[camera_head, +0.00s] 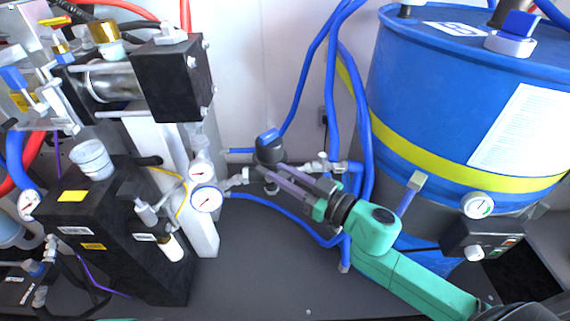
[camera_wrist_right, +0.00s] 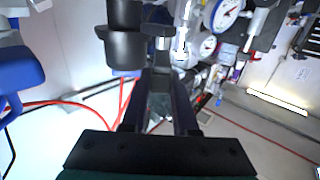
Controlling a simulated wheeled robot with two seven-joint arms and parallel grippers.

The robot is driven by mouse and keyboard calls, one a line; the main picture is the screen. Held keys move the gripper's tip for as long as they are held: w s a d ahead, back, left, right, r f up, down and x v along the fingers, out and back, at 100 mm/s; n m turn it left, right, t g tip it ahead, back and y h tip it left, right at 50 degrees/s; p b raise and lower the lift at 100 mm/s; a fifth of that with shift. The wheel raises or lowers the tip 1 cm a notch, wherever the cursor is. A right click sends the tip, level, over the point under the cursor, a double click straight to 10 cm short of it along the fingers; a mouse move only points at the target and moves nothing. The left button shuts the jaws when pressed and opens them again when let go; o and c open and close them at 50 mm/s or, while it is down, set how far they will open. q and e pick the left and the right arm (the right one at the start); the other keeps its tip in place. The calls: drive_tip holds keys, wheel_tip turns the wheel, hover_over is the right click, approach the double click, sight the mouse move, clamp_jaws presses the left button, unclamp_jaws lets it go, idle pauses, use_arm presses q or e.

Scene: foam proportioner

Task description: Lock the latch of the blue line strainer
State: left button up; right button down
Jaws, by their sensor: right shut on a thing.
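The line strainer (camera_head: 270,148) is a dark body with a blue cap, set in the blue line at the centre of the head view. In the right wrist view its dark cylindrical body (camera_wrist_right: 125,50) stands just left of the fingertips. My right gripper (camera_head: 259,172) reaches in from the lower right and its fingertips are at the strainer's lower side. It also shows in the right wrist view (camera_wrist_right: 160,75), with its fingers close together, shut on the strainer's latch. The latch is mostly hidden by the fingertips, so I cannot tell its position. My left gripper is out of view.
A large blue drum (camera_head: 430,105) with a yellow band stands at the right. A black pump unit (camera_head: 172,78) and a dark box (camera_head: 110,225) stand at the left. Pressure gauges (camera_head: 206,199) sit close left of the strainer. Blue hoses (camera_head: 333,95) run behind my right gripper.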

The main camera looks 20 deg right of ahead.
drive_tip(key=m+h, duration=0.1)
drive_tip(key=m+t+h+p, duration=0.1)
drive_tip(key=shift+s+a+r+t+h, duration=0.2)
drive_tip(key=shift+a+t+h, duration=0.1)
drive_tip(key=shift+a+h, duration=0.1)
drive_tip(key=shift+a+f+m+h, duration=0.1)
drive_tip(key=shift+f+m+h, duration=0.05)
drive_tip(key=shift+m+h, duration=0.35)
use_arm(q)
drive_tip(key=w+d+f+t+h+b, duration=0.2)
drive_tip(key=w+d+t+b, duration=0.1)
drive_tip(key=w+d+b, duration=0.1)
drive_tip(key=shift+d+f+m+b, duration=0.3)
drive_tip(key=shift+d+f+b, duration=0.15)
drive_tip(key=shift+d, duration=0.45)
use_arm(e)
drive_tip(key=shift+s+a+m+t+h, duration=0.1)
drive_tip(key=shift+a+m+t+h, duration=0.2)
drive_tip(key=shift+m+h, duration=0.6)
drive_tip(key=shift+s+a+m+t+h, duration=0.15)
drive_tip(key=shift+m+t+h, duration=0.25)
drive_tip(key=shift+h, duration=0.95)
drive_tip(key=shift+a+m+t+h, duration=0.25)
drive_tip(key=shift+m+h, duration=0.45)
drive_tip(key=shift+h, duration=0.45)
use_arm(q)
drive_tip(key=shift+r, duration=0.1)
use_arm(e)
drive_tip(key=c, duration=0.7)
unclamp_jaws()
